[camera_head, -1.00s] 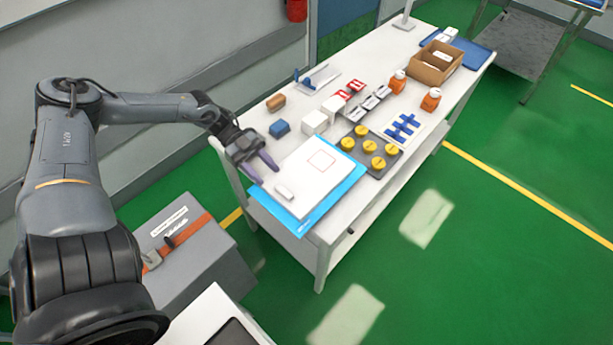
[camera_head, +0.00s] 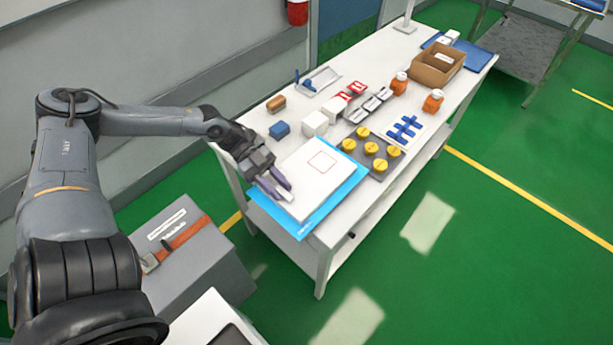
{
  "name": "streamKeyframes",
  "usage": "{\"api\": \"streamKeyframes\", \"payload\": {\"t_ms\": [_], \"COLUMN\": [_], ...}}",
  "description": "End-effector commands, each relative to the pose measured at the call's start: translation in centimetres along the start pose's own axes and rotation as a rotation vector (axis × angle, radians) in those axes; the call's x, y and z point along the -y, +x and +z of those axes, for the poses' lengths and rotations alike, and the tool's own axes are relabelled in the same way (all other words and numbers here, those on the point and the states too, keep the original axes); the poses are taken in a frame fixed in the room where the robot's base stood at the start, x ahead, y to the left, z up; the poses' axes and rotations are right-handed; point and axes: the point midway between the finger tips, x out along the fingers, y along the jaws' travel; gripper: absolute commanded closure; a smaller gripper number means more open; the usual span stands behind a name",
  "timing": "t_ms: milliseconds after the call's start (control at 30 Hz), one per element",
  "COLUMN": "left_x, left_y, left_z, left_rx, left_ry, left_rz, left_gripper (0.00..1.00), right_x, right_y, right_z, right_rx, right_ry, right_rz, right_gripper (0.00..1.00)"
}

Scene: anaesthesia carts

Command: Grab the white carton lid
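A small white piece, which looks like the carton lid (camera_head: 287,196), lies near the left edge of a white sheet with a red square outline (camera_head: 322,162). The sheet rests on a blue mat (camera_head: 302,228) at the near end of the table. My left gripper (camera_head: 280,189) is low over the sheet, with its fingertips at the lid and partly hiding it. The fingers look slightly apart, but whether they press on the lid cannot be seen. My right gripper is not in view.
A blue block (camera_head: 279,130) and a brown block (camera_head: 276,104) lie close to my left wrist. A grey tray with yellow-capped items (camera_head: 371,149) is right of the sheet. Orange bottles (camera_head: 433,101) and an open cardboard box (camera_head: 437,66) stand farther back on the white table.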

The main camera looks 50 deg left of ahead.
Motion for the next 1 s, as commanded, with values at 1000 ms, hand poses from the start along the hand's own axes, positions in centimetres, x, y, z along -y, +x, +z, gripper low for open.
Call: {"api": "streamKeyframes", "payload": {"t_ms": [1000], "left_x": [0.1], "left_y": [-1.4], "left_z": [-4.7], "left_rx": [-0.002], "left_ry": [0.003], "left_rz": [-0.002], "left_gripper": [1.00], "right_x": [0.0], "right_y": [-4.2], "right_z": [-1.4], "right_rx": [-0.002], "right_ry": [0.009], "right_rz": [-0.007], "right_gripper": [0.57]}}
